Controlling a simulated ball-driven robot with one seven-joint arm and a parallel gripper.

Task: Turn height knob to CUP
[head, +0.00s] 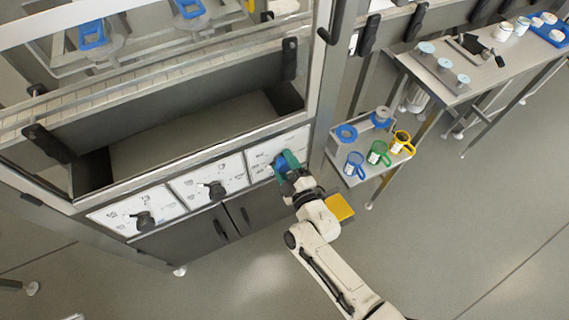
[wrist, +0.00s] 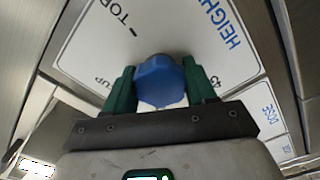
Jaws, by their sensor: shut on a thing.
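The height knob (wrist: 160,82) is blue and sits on a white panel (wrist: 85,45) marked HEIGHT, with TOP, CUP and a number around it, in the wrist view. My gripper (wrist: 160,88) has its green fingers on both sides of the knob and is shut on it. In the head view my gripper (head: 285,165) is at the rightmost panel of the machine front, and the blue knob (head: 280,163) shows partly behind the green fingers. Which mark the knob points to cannot be told, as its pointer is not clear.
Two black knobs (head: 145,220) (head: 215,190) sit on the panels to the left. A shelf (head: 345,170) with blue, green and yellow mugs stands to the right of the machine. A yellow block (head: 339,207) shows beside my arm. The floor in front is clear.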

